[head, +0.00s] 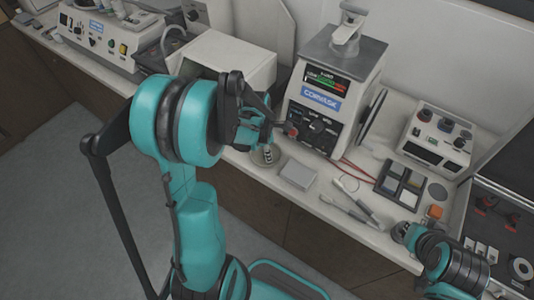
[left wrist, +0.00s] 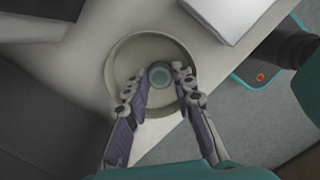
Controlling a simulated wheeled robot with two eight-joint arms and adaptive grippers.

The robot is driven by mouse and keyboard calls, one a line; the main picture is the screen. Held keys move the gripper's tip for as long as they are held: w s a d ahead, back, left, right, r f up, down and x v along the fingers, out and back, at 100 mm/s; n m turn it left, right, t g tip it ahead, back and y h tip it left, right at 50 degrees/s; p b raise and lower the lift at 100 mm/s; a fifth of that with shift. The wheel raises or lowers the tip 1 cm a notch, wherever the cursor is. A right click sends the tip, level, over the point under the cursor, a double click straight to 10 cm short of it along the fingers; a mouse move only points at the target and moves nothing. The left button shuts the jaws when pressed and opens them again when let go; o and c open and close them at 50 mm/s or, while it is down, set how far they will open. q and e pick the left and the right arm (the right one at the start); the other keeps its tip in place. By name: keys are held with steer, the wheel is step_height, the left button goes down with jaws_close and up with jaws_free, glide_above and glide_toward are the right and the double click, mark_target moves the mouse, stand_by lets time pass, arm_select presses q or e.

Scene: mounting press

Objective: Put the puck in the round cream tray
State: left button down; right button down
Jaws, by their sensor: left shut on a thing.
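The round cream tray (head: 254,161) stands near the front edge of the counter in the head view, partly behind my left gripper. In the left wrist view the tray (left wrist: 116,58) is seen from above as a shallow round dish. The puck (left wrist: 160,73), small, round and grey-green, shows over the tray floor between the fingertips of my left gripper (left wrist: 158,85). That gripper is shut on the puck. Whether the puck touches the tray floor cannot be told. My right arm shows at the lower right of the head view; its fingers cannot be made out clearly.
A press with a screen (head: 325,95) stands behind the tray. A light grey flat box (head: 298,174) lies right of it. The counter's front edge is close.

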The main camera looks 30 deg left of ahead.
arm_select(q)
steer(key=shift+r, duration=0.1)
steer(key=c, duration=1.6)
jaws_free()
steer(key=shift+o, duration=0.2)
step_height(320, 180, up, 11)
steer(key=s+p, duration=0.1)
steer(key=p, duration=0.3)
steer(key=s+d+r+m+t, duration=0.3)
steer(key=s+d+r+m, duration=0.1)
steer(key=m, duration=0.9)
steer(key=s+d+r+m+t+y, duration=0.1)
steer(key=s+d+r+m+t, duration=0.2)
steer(key=m, duration=1.1)
steer(key=s+d+r, duration=0.1)
steer(key=s+d, duration=0.2)
steer(key=shift+r, duration=0.15)
